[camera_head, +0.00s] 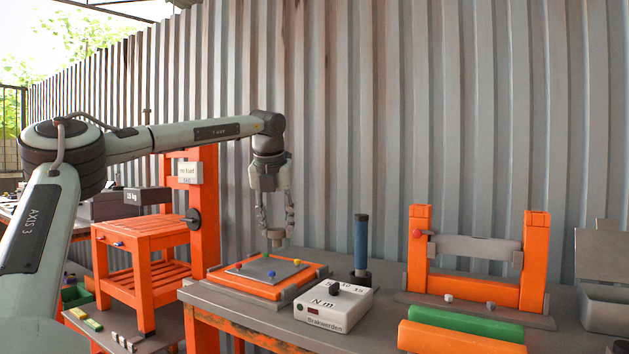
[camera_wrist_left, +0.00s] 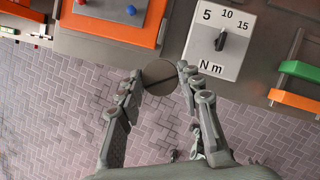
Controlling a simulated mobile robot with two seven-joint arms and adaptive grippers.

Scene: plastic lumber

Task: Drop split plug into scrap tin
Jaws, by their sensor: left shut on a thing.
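My left gripper (camera_head: 276,234) hangs pointing down above the workbench in the head view. In the left wrist view its fingertips (camera_wrist_left: 160,76) are shut on a round grey-brown plug (camera_wrist_left: 160,78) with a dark line across its face, which looks like the split plug. The plug appears held clear of the bench, overlapping the bench's edge in that view. I cannot pick out the scrap tin for certain; a grey open box (camera_head: 606,312) stands at the right edge of the head view. My right gripper is not in view.
An orange-framed board (camera_head: 300,284) with coloured pins lies below the gripper. Beside it are a white N m dial box (camera_head: 334,308) and a blue-handled tool (camera_head: 361,243). An orange stand (camera_head: 418,249) and green and orange bars are farther right. A corrugated wall closes the back.

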